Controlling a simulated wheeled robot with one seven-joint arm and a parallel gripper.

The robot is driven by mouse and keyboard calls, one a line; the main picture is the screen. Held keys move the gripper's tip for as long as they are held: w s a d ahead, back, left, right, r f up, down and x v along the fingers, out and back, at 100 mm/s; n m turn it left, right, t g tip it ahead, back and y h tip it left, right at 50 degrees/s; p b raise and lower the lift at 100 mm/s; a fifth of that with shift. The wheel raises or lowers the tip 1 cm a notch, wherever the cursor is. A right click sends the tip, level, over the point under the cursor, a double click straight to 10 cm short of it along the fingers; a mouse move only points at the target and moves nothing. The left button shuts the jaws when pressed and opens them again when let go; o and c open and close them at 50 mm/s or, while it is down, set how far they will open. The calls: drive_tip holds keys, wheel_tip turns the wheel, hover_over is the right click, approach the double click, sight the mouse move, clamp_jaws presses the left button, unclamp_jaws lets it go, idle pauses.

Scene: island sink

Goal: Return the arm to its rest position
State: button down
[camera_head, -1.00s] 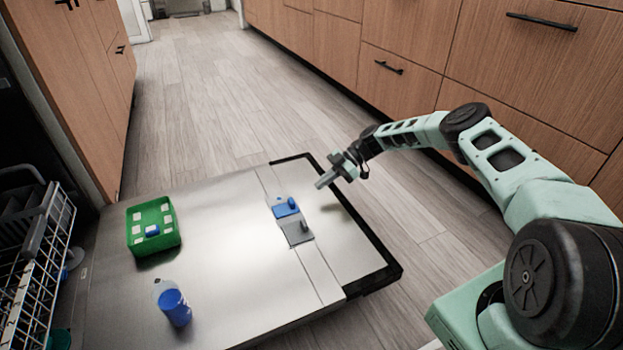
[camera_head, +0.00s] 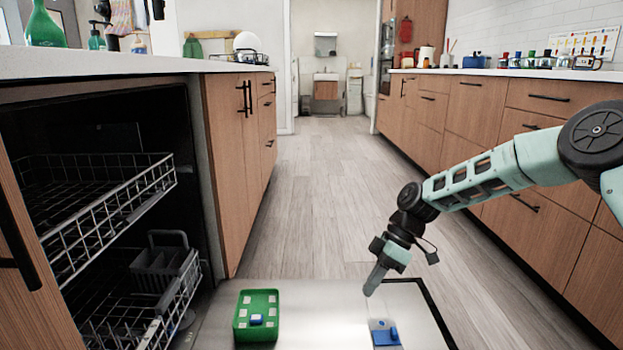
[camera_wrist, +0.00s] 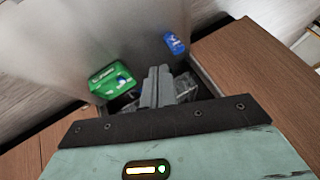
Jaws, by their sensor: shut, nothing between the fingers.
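My arm reaches in from the right in the head view. My gripper (camera_head: 372,289) points down over the far part of the open dishwasher door (camera_head: 320,325). Its fingers are shut together with nothing between them; they also show closed in the wrist view (camera_wrist: 157,88). The fingertips are apart from the blue piece (camera_head: 386,336) on the door below them. The wrist view shows a green tray (camera_wrist: 112,80) to the left of the fingers and a blue item (camera_wrist: 174,43) beyond them.
The green tray (camera_head: 258,299) lies on the door with a small blue piece in it. The open dishwasher with its wire racks (camera_head: 120,205) is on the left. Wood drawers (camera_head: 545,215) line the right side. The floor (camera_head: 320,190) between the cabinets is clear.

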drive_tip(key=s+a+r+m+t+h+p, duration=0.1)
drive_tip(key=s+a+r+m+h+p, duration=0.15)
drive_tip(key=s+r, duration=0.55)
drive_tip(key=s+a+r+m+h+p, duration=0.1)
drive_tip(key=s+a+r+h+p, duration=0.3)
drive_tip(key=s, duration=0.6)
drive_tip(key=s+d+r+m+t+p, duration=0.1)
drive_tip(key=s+d+r+m, duration=0.25)
drive_tip(key=s, duration=0.45)
drive_tip(key=s+d+r+m+t+p, duration=0.1)
drive_tip(key=s+d+r+m+t, duration=0.1)
drive_tip(key=s+d+r, duration=0.45)
wheel_tip(320, 180, up, 36)
drive_tip(key=s+a+p, duration=0.1)
drive_tip(key=a+p, duration=0.1)
drive_tip(key=p, duration=3.5)
drive_tip(key=shift+s+a+y, duration=0.25)
drive_tip(key=shift+a+y, duration=0.15)
drive_tip(key=shift+y, duration=0.05)
